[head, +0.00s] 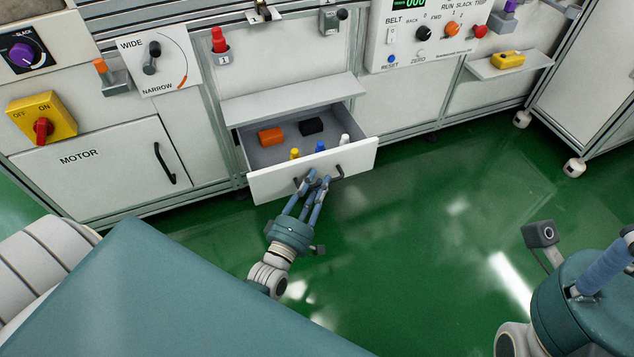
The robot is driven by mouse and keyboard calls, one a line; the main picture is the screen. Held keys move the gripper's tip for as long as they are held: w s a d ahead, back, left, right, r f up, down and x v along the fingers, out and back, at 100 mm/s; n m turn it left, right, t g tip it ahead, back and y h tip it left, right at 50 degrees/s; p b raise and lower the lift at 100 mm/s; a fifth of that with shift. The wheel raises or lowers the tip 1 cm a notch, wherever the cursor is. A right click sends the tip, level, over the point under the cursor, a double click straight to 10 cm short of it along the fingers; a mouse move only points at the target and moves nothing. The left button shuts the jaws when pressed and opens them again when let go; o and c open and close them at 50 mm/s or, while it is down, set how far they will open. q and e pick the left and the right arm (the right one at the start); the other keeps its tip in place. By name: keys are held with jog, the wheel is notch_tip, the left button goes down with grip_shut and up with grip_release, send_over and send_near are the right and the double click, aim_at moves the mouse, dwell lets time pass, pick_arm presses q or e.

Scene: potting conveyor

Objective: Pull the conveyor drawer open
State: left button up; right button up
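The conveyor drawer (270,188) is white-fronted and stands pulled out from the cabinet, with its grey inside showing. Its dark handle (339,174) is on the middle of the front panel, partly hidden by my fingers. My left gripper (315,178) reaches up to the handle from below, its blue fingers closed together around the handle's middle. My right gripper (603,268) is at the lower right edge, away from the drawer and cut off by the frame; its opening does not show.
In the drawer lie an orange block (270,136), a black block (311,126) and several small coloured pieces. A shelf (292,98) juts out above it. The motor door (105,170) is shut at left. The green floor (430,225) in front is clear.

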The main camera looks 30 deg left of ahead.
pick_arm(q)
jog(key=s+f, duration=0.1)
jog(key=s, duration=1.1)
jog(key=shift+d+f, duration=0.25)
jog(key=shift+d, duration=0.2)
